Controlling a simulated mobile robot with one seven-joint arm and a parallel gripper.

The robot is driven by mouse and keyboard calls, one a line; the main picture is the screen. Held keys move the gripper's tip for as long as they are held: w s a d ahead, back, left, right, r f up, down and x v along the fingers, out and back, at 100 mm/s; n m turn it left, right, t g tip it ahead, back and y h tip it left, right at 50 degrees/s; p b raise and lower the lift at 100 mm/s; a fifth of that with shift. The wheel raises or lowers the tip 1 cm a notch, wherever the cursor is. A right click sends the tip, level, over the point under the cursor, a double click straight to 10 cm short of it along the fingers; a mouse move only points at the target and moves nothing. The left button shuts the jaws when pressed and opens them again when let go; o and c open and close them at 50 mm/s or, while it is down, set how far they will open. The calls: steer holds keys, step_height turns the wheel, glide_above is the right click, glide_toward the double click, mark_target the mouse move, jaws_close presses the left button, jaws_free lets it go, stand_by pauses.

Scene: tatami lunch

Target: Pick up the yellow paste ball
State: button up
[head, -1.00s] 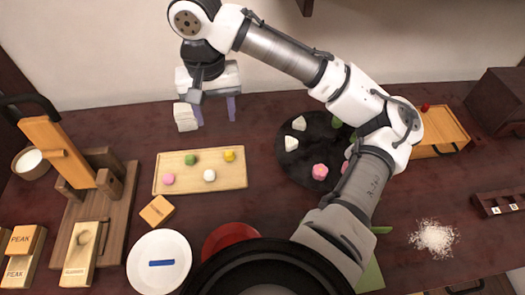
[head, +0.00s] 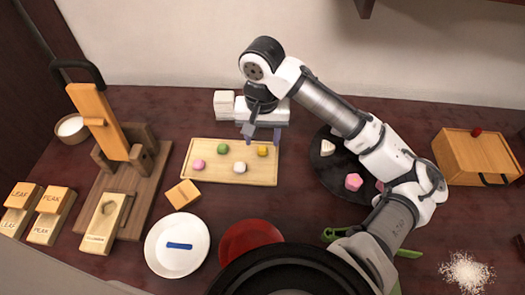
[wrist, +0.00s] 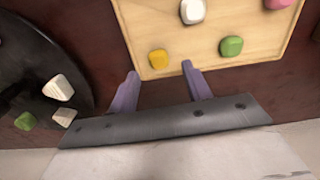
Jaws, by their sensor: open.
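The yellow paste ball (head: 262,151) sits near the right end of a light wooden tray (head: 225,180). In the wrist view the yellow ball (wrist: 158,58) lies ahead of my fingertips, between their lines and close to the tray edge. My gripper (head: 262,134) is open and empty, over the back right edge of the tray. Its two purple fingers (wrist: 160,68) stand apart in the wrist view, with nothing between them. A green ball (head: 222,149), a white ball (head: 239,167) and a pink ball (head: 198,165) share the tray.
A dark round plate (head: 330,176) with white and pink pieces lies right of the tray. A small wooden block (head: 183,194), a white plate (head: 160,257) and a red plate (head: 232,240) stand in front. A wooden press (head: 118,190) stands left.

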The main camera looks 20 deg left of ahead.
mark_target(262, 151)
steer(key=shift+f, duration=1.45)
steer(key=c, duration=1)
steer(key=shift+r, duration=0.1)
steer(key=shift+c, duration=0.2)
